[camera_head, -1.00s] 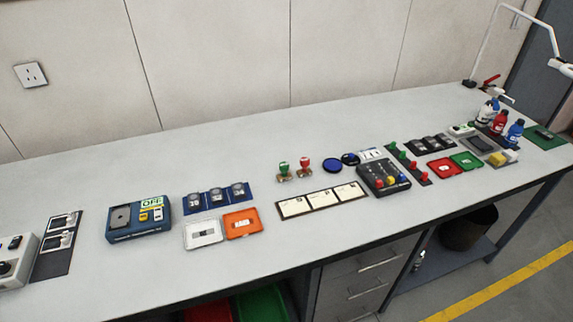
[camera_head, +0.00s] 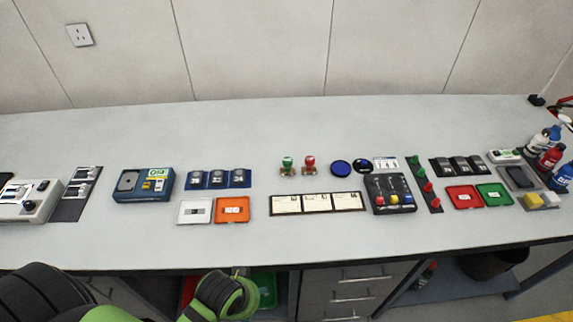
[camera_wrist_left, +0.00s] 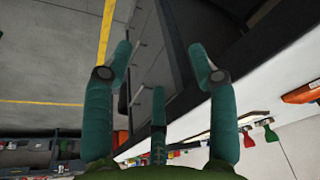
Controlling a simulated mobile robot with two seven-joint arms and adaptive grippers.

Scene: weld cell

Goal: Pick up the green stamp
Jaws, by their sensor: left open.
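The green stamp (camera_head: 288,162) stands on the table in the head view, just left of a red stamp (camera_head: 309,162). A small green shape that looks like the green stamp (camera_wrist_left: 271,133) shows at the right of the left wrist view. My left gripper (camera_wrist_left: 161,60) is open with nothing between its teal fingers. Its fingers are in front of the table's edge, apart from the stamp. In the head view my left arm is low at the front edge. My right gripper is in neither view.
In front of the stamps lies a strip of white cards (camera_head: 316,202). An orange tray (camera_head: 232,209) lies to the left, and a blue disc (camera_head: 340,168) lies to the right. The table (camera_head: 270,120) behind the stamps is clear.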

